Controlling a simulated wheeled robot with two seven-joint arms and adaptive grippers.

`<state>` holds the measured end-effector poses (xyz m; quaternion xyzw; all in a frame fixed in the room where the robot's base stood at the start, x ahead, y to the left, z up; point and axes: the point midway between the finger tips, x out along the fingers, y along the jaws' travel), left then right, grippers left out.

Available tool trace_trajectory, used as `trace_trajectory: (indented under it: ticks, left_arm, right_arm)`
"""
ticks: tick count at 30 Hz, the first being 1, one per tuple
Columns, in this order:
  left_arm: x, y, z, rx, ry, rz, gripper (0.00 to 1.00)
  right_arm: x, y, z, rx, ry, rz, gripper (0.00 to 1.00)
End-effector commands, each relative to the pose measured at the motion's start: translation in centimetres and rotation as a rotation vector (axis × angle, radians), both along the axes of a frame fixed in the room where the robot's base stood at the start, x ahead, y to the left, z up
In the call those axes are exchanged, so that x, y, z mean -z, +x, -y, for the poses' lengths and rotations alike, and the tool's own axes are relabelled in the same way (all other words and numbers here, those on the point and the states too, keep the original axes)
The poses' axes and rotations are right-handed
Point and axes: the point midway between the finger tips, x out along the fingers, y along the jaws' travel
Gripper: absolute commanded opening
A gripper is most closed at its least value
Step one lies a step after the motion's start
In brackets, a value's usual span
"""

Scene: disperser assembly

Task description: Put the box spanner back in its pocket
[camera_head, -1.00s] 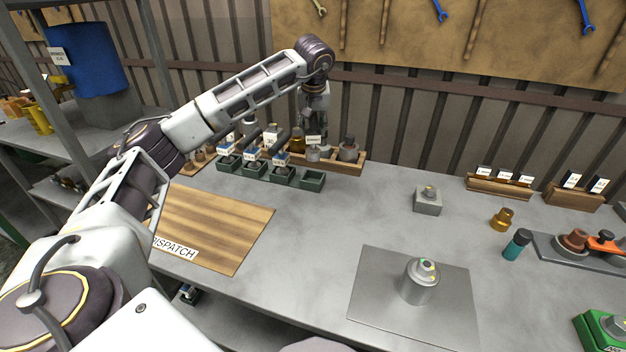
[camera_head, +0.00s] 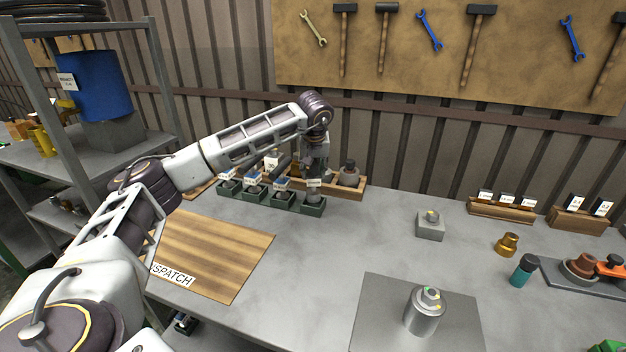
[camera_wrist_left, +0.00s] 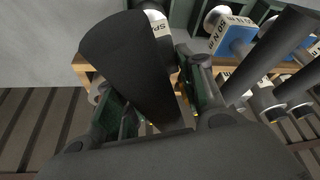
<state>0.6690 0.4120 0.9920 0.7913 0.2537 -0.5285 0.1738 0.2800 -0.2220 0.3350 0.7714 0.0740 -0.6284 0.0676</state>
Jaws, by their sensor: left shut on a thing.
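The box spanner's thick dark handle (camera_wrist_left: 128,65) stands between the fingers of my left gripper (camera_wrist_left: 160,100) in the left wrist view. A white label, partly hidden, shows beside it. In the head view my left gripper (camera_head: 315,168) points down over the rightmost green pocket (camera_head: 313,209) of the row, shut on the spanner. The spanner's grey lower part (camera_head: 313,195) is at this pocket's mouth. I cannot tell how deep it sits. My right gripper is not in view.
A wooden rack (camera_head: 352,190) stands just behind. A wooden dispatch board (camera_head: 225,255) lies in front.

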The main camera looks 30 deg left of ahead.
Motion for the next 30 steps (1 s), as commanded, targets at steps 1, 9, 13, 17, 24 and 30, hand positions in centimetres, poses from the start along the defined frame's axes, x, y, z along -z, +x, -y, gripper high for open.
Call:
trace_trajectory:
  ticks: [1, 9, 13, 17, 24, 30]
  left_arm:
    - [0.0, 0.0, 0.0, -0.001, 0.000, 0.002, 0.00]
    - [2.4, 0.0, 0.0, 0.000, 0.000, 0.001, 0.00]
    - [3.4, 0.0, 0.0, 0.000, 0.001, 0.001, 0.00]
    - [3.6, 0.0, 0.0, -0.001, 0.000, 0.002, 0.00]
    - [3.6, 0.0, 0.0, -0.001, 0.000, 0.002, 0.00]
    - [3.9, 0.0, 0.0, 0.000, 0.000, 0.000, 0.48]
  right_arm:
    - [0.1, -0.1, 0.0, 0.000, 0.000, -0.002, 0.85]
    - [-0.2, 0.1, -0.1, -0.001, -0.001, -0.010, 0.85]
    - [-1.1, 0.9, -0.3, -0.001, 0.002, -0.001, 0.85]
    - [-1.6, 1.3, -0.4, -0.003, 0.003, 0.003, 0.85]
    - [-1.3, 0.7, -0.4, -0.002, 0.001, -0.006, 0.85]
    - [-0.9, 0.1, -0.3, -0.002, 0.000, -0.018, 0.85]
